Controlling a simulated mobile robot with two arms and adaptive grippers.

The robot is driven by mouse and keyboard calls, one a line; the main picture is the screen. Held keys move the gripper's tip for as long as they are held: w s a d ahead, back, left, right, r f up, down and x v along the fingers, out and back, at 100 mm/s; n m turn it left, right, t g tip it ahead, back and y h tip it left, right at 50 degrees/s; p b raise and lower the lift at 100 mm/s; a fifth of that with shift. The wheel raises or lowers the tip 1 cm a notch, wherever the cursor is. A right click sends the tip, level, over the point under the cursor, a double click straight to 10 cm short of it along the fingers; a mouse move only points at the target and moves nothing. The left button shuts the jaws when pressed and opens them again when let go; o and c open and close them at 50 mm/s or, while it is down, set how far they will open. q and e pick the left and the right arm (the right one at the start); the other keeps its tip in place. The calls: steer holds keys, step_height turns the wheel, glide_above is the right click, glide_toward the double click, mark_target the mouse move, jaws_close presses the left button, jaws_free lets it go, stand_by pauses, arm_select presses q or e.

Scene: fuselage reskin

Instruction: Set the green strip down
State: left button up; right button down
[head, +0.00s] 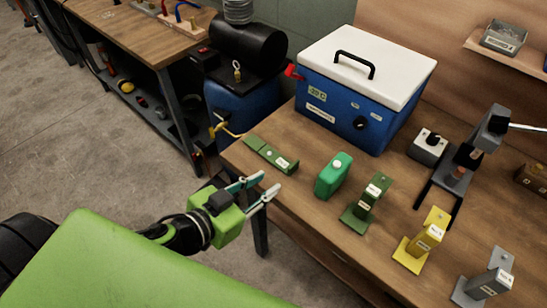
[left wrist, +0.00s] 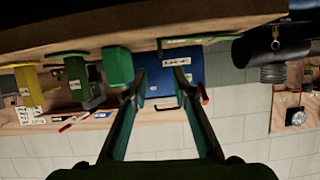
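A flat green strip (head: 270,154) with a white label lies on the wooden table (head: 300,222), near its left edge and in front of the blue cooler. My left gripper (head: 264,188) is just off the table's left edge, nearer to me than the strip and apart from it. Its two fingers are spread with nothing between them. The left wrist view, which is upside down, also shows the fingers (left wrist: 160,78) apart and empty. A thin green edge of the strip (left wrist: 182,42) shows there along the tabletop. My right gripper is in neither view.
A green block (head: 333,177), a dark green stand (head: 366,205), a yellow stand (head: 424,243) and a grey stand (head: 488,284) line the table. The blue cooler (head: 340,113) with a white lid stands behind. A press (head: 470,160) stands at right.

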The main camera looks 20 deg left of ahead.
mark_target(292, 166)
arm_select(q)
steer(key=b+x, duration=0.4)
steer(key=shift+w+d+f, duration=0.1)
steer(key=shift+w+f, duration=0.15)
steer(key=shift+f, duration=0.05)
steer(key=shift+b+x, duration=0.5)
steer(key=shift+x, duration=0.85)
steer(key=shift+w+d+r, duration=0.15)
steer(key=shift+w, duration=0.2)
steer(key=p+x, duration=0.1)
steer(key=x, duration=0.3)
steer(key=shift+w+r, duration=0.1)
steer(key=shift+w, duration=0.05)
steer(key=shift+w+d, duration=0.15)
jaws_close()
